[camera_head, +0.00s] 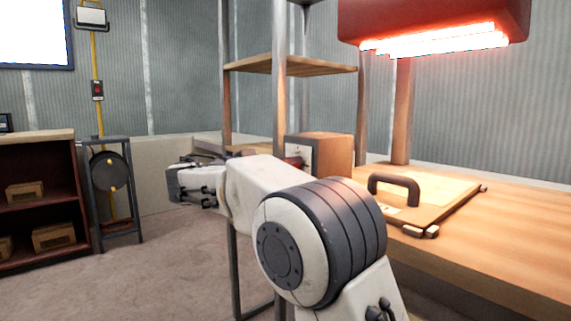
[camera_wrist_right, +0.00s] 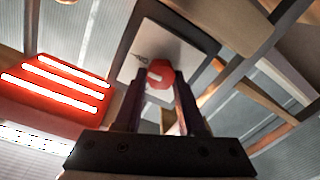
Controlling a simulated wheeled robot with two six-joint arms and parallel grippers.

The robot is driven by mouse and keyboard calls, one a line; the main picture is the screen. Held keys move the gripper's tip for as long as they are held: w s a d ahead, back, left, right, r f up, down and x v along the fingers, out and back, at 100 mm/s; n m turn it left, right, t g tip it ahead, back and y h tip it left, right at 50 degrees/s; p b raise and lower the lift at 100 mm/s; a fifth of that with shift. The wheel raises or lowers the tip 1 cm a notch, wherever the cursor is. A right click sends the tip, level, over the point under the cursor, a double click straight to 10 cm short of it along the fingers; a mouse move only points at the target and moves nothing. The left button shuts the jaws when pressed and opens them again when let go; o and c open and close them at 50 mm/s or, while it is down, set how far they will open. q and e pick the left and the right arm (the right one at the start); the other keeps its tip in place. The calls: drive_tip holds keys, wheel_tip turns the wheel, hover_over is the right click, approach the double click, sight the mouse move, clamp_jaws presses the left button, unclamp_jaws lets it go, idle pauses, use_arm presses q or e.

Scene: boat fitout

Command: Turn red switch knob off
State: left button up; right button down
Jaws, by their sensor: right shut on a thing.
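The red switch knob (camera_wrist_right: 160,72) shows in the right wrist view, in front of a white panel with small dark markings (camera_wrist_right: 149,40). It has a pale bar on its face. My right gripper (camera_wrist_right: 161,86) has one finger on each side of the knob and is shut on it. In the head view the knob's wooden box (camera_head: 332,153) with its pale front (camera_head: 301,155) stands on the bench behind my right arm, which hides most of the gripper and the knob. My left gripper is in neither view.
A red lamp with glowing tubes (camera_head: 440,39) hangs above the wooden bench (camera_head: 520,235). A board with a dark handle (camera_head: 394,185) lies on the bench. Metal posts and a wooden shelf (camera_head: 290,65) rise around the box. Open floor lies left.

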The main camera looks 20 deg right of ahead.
drive_tip(key=n+p, duration=0.4)
drive_tip(key=n, duration=0.1)
drive_tip(key=shift+r, duration=0.1)
drive_tip(key=n+g+p, duration=0.1)
drive_tip(key=n+p, duration=0.9)
drive_tip(key=p, duration=0.2)
drive_tip(key=shift+w+a, duration=0.1)
drive_tip(key=shift+f+n+p, duration=0.4)
drive_tip(key=shift+n+p, duration=0.7)
drive_tip(key=shift+p, duration=0.3)
drive_tip(key=shift+f, duration=0.1)
drive_tip(key=c, duration=0.5)
unclamp_jaws()
drive_tip(key=p+v, duration=0.1)
drive_tip(key=v, duration=0.9)
drive_tip(key=shift+a+p, duration=0.25)
drive_tip(key=shift+p, duration=0.05)
